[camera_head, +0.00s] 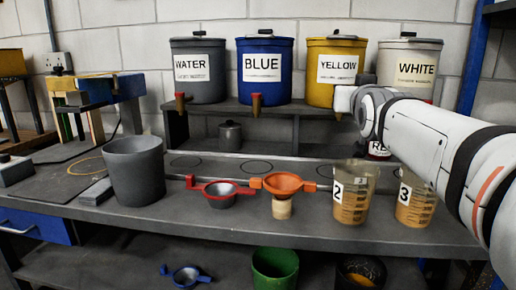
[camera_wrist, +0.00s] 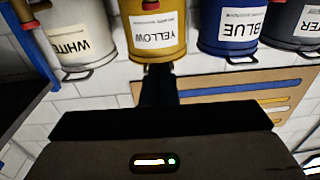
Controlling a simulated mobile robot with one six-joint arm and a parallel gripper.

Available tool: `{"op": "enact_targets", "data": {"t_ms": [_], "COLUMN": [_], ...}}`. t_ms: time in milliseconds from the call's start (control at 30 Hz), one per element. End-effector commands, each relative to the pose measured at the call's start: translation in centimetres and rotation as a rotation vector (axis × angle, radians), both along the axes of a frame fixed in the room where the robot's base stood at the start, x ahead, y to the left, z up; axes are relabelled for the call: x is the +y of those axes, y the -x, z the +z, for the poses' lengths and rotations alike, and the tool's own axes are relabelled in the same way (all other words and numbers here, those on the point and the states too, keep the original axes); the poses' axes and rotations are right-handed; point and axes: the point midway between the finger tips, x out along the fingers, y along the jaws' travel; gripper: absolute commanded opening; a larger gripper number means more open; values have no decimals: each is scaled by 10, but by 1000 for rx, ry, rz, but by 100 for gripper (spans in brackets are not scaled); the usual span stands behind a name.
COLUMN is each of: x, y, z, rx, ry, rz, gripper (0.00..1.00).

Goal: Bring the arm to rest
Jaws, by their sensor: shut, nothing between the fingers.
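My white arm (camera_head: 430,140) reaches in from the right and stretches up and left, above the bench. Its end is in front of the yellow tub and the white tub. My gripper (camera_wrist: 158,76) shows dark in the wrist view, its fingers together with nothing held. In the head view the fingertips cannot be made out clearly.
Tubs marked WATER (camera_head: 198,88), BLUE (camera_head: 264,88), YELLOW (camera_head: 335,85) and WHITE (camera_head: 409,55) stand on a raised shelf. Cups 2 (camera_head: 352,205) and 3 (camera_head: 413,212), a red strainer (camera_head: 221,199), an orange strainer (camera_head: 284,185) and a grey bucket (camera_head: 134,175) stand on the bench.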

Motion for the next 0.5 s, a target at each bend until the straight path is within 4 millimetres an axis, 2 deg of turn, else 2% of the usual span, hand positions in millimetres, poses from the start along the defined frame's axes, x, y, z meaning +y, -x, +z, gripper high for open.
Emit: {"op": "enact_targets", "data": {"t_ms": [33,167,267,367,500], "x": [5,17,27,35,46], "y": [6,30,59,94,153], "z": [2,-39,-69,-96,-124], "rx": [88,344,537,724,981], "ry": [-10,-33,-47,-57,-67], "rz": [8,27,41,55,73], "gripper": [0,0,0,0,0]}}
